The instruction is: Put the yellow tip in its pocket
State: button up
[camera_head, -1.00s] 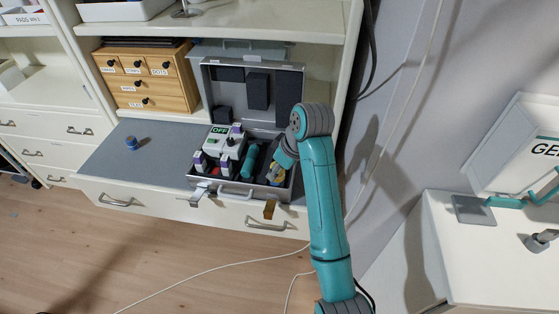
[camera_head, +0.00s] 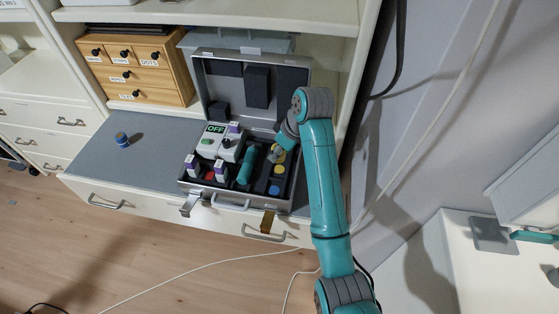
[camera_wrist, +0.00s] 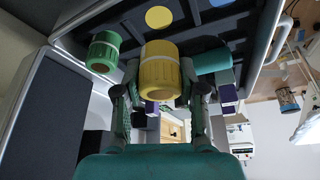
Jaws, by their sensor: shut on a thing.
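My gripper (camera_wrist: 160,98) is shut on the ribbed yellow tip (camera_wrist: 160,72), which is in the middle of the wrist view. In the head view my gripper (camera_head: 276,154) is over the right part of the open grey case (camera_head: 236,200). A round yellow pocket marking (camera_wrist: 158,17) shows on the case's dark foam, just beyond the tip and apart from it in the picture. The yellow marking also shows in the head view (camera_head: 280,169), below my gripper. How far the tip is above the foam, I cannot tell.
A green ribbed tip (camera_wrist: 103,52) is beside the yellow one. A teal cylinder (camera_head: 246,166) lies in the case, left of my gripper, near a white device marked OFF (camera_head: 211,141). A blue pocket marking (camera_head: 274,190) is near the front. The raised lid (camera_head: 231,88) stands behind.

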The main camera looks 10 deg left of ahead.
aim_at(279, 169)
jog(key=shift+f, duration=2.6)
jog(key=o, duration=0.9)
jog(key=shift+f, duration=0.1)
jog(key=shift+o, duration=0.2)
